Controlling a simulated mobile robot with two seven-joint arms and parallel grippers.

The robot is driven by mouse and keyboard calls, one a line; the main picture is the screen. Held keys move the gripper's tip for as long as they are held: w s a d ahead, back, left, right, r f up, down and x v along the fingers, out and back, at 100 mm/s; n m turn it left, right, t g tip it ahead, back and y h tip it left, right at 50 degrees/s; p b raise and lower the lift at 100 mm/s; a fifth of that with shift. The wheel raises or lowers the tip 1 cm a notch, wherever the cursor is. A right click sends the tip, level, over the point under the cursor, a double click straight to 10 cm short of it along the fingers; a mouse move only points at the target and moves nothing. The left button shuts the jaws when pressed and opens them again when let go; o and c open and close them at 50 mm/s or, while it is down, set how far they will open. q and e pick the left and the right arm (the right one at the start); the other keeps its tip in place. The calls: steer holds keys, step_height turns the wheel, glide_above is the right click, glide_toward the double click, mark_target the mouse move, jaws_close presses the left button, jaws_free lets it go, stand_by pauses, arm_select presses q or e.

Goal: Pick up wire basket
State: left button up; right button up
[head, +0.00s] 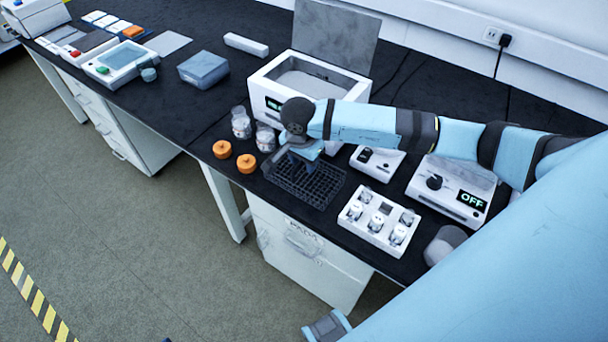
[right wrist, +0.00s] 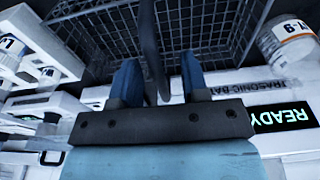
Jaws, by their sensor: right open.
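The wire basket (head: 318,188), a dark rectangular mesh, sits on the black bench in front of the white ultrasonic bath (head: 345,88). My right gripper (head: 298,163) is over the basket's back left part and hides some of it. In the right wrist view the basket mesh (right wrist: 215,22) fills the top. There, the blue fingers of my right gripper (right wrist: 160,80) are apart, with a dark upright bar, seemingly the basket's handle (right wrist: 148,45), between them. I cannot tell whether either finger touches it.
A device reading OFF (head: 460,185) is farther right. The bath's lid (head: 335,35) is raised.

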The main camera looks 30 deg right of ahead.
steer(key=shift+f+b, duration=0.2)
steer(key=shift+b, duration=0.15)
stand_by(0.4)
jaws_close()
